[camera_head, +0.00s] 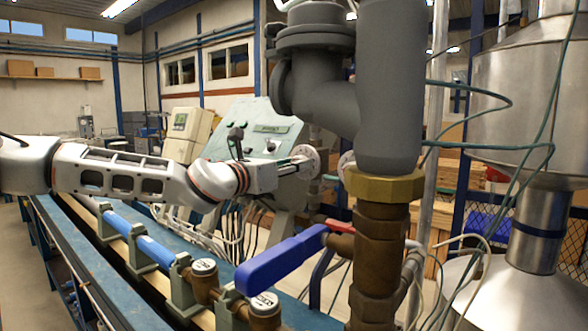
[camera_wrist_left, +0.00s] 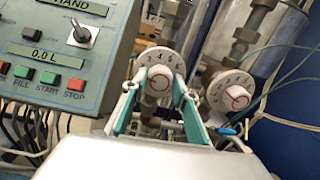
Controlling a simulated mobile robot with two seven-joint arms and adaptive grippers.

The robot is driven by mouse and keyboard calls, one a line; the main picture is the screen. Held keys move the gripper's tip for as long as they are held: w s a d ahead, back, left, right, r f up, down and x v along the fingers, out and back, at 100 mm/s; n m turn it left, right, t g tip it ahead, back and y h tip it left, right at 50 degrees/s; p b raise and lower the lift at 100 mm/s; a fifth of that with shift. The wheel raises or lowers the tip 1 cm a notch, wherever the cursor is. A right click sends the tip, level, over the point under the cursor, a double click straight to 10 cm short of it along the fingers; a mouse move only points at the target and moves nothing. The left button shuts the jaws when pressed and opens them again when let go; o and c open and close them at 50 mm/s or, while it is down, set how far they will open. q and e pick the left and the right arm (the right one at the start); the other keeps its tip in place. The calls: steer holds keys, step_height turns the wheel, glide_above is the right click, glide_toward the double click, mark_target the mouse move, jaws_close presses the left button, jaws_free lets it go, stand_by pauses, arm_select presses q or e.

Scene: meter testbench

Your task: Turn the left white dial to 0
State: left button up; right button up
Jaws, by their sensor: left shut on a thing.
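The left white dial (camera_wrist_left: 160,68) is a round white disc with dark numbers around its rim and a red mark on its centre knob. It also shows edge-on in the head view (camera_head: 308,158). My left gripper (camera_wrist_left: 161,82) is shut on this dial, with its green-padded fingers on either side. In the head view my left gripper (camera_head: 296,167) reaches the dial from the left. The right white dial (camera_wrist_left: 231,91) is beside it, untouched, and is partly hidden behind the grey pipe in the head view (camera_head: 345,162). The exact reading of the left dial is too small to tell. My right gripper is not in view.
A control panel (camera_wrist_left: 62,50) with a toggle switch, a 0.0 L display and coloured buttons is left of the dials. A large grey pipe (camera_head: 392,85) and a blue lever (camera_head: 279,261) stand in front. Thin green wires hang at the right.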

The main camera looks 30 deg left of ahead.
arm_select(q)
steer(key=n+b, duration=0.5)
steer(key=n, duration=0.5)
steer(key=shift+n, duration=0.3)
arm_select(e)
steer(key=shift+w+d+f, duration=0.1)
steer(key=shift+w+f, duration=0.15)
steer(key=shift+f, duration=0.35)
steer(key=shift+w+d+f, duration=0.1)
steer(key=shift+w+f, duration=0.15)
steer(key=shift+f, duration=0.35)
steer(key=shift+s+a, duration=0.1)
arm_select(q)
steer(key=o, duration=1.1)
steer(key=shift+a, duration=0.1)
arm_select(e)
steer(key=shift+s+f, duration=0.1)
